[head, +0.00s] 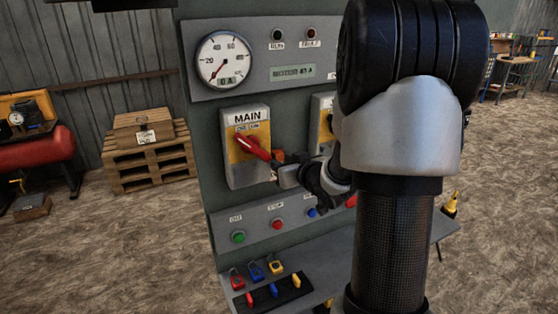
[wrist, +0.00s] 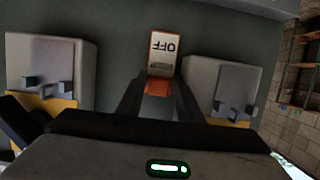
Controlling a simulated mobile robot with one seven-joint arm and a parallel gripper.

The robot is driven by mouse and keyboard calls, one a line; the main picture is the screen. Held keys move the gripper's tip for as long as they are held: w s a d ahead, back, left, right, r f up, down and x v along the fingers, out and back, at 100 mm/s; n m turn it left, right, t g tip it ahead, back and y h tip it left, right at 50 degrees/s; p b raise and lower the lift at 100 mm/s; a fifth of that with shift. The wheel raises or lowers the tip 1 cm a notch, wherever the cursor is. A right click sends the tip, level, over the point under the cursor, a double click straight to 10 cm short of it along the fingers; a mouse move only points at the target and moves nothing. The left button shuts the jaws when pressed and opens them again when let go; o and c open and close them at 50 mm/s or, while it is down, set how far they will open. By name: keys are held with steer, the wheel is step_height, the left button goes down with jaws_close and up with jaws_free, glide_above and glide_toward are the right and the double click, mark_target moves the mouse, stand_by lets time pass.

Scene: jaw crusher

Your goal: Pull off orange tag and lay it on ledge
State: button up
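The orange tag (wrist: 158,87) shows in the wrist view as an orange-edged plate with an upside-down OFF label, in front of the grey-green panel. My gripper (wrist: 160,84) has its two dark fingers apart, one on each side of the tag's lower orange part. I cannot tell whether they touch it. In the head view my gripper (head: 281,174) is at the lower right of the MAIN switch box (head: 238,172), below its red handle (head: 254,147). Only a small orange patch (head: 278,157) shows there, beside the fingers. The ledge (head: 335,262) juts out below the panel, partly hidden by my arm.
On the ledge, small padlocks (head: 257,271) stand near its left end, with a black tray (head: 273,291) of coloured pieces before them. A button strip (head: 257,228) runs above the ledge. A second switch box (head: 321,118) is partly behind my arm. The ledge's middle looks clear.

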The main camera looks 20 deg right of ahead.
steer(key=shift+s, duration=0.1)
steer(key=c, duration=0.8)
steer(key=shift+s+d, duration=0.1)
steer(key=shift+s, duration=2.45)
